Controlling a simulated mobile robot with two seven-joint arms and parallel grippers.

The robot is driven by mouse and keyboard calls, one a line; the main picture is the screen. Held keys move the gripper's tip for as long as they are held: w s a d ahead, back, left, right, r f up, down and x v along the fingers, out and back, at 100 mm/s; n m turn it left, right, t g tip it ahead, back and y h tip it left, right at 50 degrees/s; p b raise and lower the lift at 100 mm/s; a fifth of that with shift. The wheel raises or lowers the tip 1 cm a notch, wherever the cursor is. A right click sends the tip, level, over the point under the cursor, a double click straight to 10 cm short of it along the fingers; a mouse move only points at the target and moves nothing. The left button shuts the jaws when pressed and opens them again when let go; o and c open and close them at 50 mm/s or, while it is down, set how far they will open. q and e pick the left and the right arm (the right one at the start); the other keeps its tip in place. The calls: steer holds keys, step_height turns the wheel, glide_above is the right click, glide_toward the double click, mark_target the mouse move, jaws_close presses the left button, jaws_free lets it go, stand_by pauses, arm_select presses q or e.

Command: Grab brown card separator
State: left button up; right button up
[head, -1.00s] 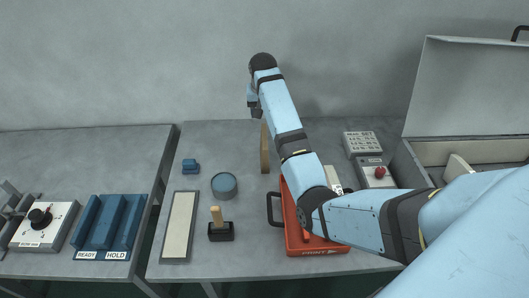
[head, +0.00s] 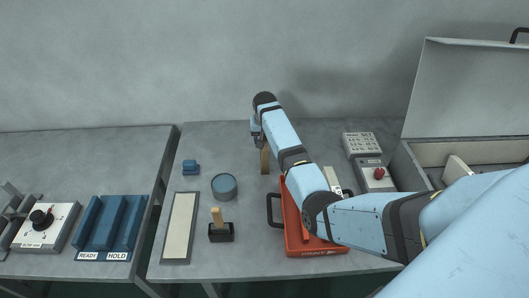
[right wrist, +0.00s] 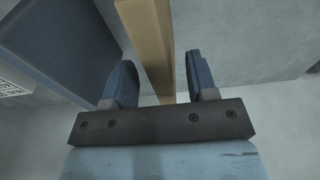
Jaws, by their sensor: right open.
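The brown card separator (head: 265,160) is a thin upright tan piece on the table, left of the red tray. In the right wrist view it shows as a tan bar (right wrist: 148,35) running down between the two fingers. My right gripper (head: 257,139) is above and at the separator's top end, its arm hiding part of the area. In the right wrist view the right gripper (right wrist: 162,78) is open, one blue finger on each side of the bar, with gaps visible. My left gripper is not in view.
The red tray (head: 292,235) lies under my right forearm. A round blue tin (head: 224,186), a small blue block (head: 190,167), a stamp (head: 221,231) and a long pale pad (head: 180,228) stand left. A grey box with a red button (head: 378,173) is right.

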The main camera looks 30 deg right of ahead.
steer(key=shift+f, duration=0.2)
jaws_close()
steer(key=shift+r, duration=0.1)
